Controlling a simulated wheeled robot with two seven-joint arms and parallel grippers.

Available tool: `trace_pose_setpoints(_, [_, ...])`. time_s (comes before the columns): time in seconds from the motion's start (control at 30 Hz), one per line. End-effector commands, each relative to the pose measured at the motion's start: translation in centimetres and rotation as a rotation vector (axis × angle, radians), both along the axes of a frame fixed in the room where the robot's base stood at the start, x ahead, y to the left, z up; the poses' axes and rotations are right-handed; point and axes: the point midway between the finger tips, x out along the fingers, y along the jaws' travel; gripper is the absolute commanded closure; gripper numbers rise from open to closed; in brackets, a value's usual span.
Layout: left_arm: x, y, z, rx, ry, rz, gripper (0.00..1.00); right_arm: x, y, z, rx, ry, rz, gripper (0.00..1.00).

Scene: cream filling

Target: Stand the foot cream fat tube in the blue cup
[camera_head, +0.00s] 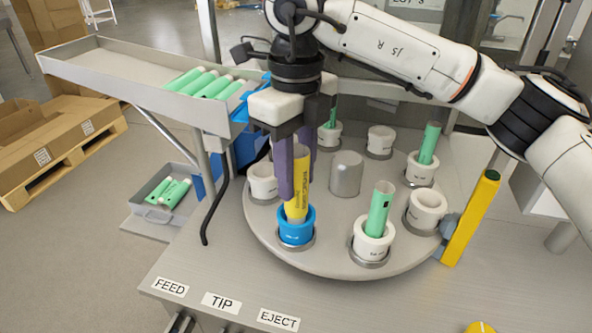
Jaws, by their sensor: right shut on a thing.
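The blue cup stands in a holder at the front of the round turntable. My right gripper (291,172), with purple fingers, is shut on the tube from above. The near finger hides part of the tube. My left gripper is not in view.
White cups ring the turntable (330,255); some, like the front right one (373,240), hold green tubes. A metal hub (346,174) stands in the middle. A chute (150,85) with green tubes is at left, a yellow post (470,220) at right.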

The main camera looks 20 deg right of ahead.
Motion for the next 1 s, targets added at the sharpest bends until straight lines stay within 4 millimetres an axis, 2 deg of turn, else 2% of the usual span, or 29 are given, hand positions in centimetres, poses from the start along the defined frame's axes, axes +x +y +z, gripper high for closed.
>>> trace_pose_setpoints(0.7, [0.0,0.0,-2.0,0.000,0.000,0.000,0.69,0.0,0.0,-2.7,0.001,0.001,0.000,0.91])
trace_pose_setpoints(1.0, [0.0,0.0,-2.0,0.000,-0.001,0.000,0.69,0.0,0.0,-2.8,0.001,0.001,0.000,0.91])
